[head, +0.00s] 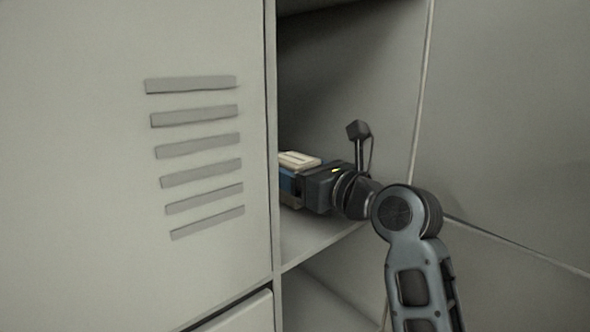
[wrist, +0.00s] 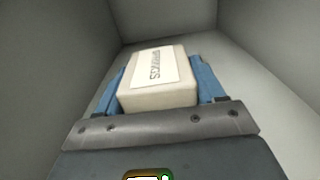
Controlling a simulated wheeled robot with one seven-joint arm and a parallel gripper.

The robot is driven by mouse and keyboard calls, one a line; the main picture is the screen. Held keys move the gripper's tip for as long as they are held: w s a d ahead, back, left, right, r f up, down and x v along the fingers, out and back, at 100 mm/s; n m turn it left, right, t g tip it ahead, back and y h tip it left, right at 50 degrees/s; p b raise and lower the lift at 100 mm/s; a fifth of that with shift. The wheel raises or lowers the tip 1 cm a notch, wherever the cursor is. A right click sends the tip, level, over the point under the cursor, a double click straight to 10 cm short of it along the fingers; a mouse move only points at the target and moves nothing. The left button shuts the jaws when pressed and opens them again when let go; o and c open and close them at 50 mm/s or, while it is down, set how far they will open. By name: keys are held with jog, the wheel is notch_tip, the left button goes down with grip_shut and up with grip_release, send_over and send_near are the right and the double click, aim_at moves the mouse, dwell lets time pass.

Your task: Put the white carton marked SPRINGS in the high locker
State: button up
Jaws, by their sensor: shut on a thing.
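The white carton (wrist: 158,92) shows in the wrist view with a label reading SPRINGS on its top. My gripper (wrist: 165,85) is shut on the carton, with a blue finger on each side of it. In the head view the carton (head: 299,159) shows in part above my gripper (head: 289,180), inside the open locker compartment (head: 345,75). The locker's left edge hides the far end of the carton and the fingertips. I cannot tell whether the carton touches the compartment floor.
A closed locker door (head: 90,170) with several vent slots stands at the left. Another open compartment (head: 325,300) lies below the shelf. Grey walls of the compartment (wrist: 265,35) stand around the carton, with bare floor to its right. A plain grey panel (head: 520,110) is at the right.

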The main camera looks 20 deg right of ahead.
jog(key=o, duration=1.2)
jog(key=shift+o, duration=0.2)
jog(key=shift+r, duration=0.1)
jog(key=shift+s+d, duration=0.15)
jog(key=shift+s, duration=0.2)
jog(key=b+v, duration=0.2)
jog(key=v, duration=0.9)
jog(key=shift+s, duration=0.15)
